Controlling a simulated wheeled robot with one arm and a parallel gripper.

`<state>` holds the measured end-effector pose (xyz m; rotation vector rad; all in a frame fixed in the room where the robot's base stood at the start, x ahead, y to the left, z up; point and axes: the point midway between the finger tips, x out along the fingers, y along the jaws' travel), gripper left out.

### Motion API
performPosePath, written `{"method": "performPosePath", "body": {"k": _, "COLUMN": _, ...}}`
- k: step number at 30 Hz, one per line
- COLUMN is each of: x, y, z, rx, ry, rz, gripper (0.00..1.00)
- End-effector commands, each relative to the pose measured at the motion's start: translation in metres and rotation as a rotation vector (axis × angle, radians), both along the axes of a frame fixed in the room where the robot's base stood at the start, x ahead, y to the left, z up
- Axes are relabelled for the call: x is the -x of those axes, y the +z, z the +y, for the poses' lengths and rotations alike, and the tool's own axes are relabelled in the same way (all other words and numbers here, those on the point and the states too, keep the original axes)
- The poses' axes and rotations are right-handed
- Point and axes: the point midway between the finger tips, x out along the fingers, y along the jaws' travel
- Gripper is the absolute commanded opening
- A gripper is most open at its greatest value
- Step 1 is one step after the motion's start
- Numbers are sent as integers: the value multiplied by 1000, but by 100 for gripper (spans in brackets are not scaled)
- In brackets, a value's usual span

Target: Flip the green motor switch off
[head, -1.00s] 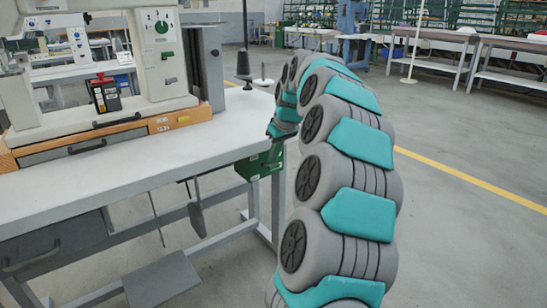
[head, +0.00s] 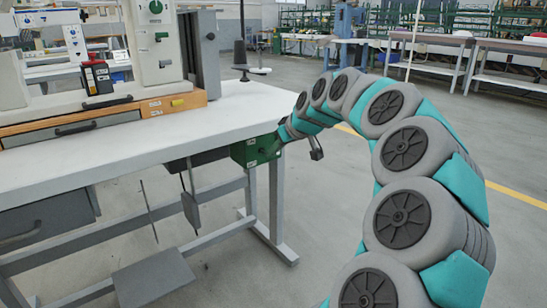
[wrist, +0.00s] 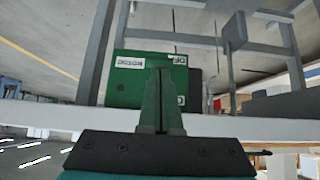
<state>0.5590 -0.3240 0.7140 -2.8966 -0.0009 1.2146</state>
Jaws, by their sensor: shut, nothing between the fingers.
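The green motor switch box (head: 244,153) hangs under the right end of the white table. It also shows in the wrist view (wrist: 122,90), where the picture is upside down, with white labels on its face. My gripper (wrist: 160,72) is shut and empty, its fingers pointing at the box's face and covering its middle. The switch lever or button itself is hidden behind the fingers. In the head view the gripper end is right beside the box's right side. I cannot tell whether the fingers touch it.
The white table (head: 150,138) carries the eyelet press (head: 155,50) on a wooden base. The table's edge (wrist: 60,117) runs close by the gripper in the wrist view. Table legs (head: 276,200) and a hanging rod stand below. The floor to the right is open.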

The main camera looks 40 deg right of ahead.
Motion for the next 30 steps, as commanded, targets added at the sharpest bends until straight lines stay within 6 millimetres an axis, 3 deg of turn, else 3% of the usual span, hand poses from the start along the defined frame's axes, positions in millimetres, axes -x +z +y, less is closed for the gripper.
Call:
{"method": "performPosePath", "body": {"k": 1, "x": 2, "y": -11, "z": 1, "rx": -2, "ry": 1, "rz": -38, "gripper": 0}}
{"method": "performPosePath", "body": {"k": 7, "x": 5, "y": -18, "z": 1, "rx": -1, "ry": 2, "rz": -155, "gripper": 0}}
{"method": "performPosePath", "body": {"k": 30, "x": 6, "y": -19, "z": -1, "rx": 1, "ry": -1, "rz": -255, "gripper": 0}}
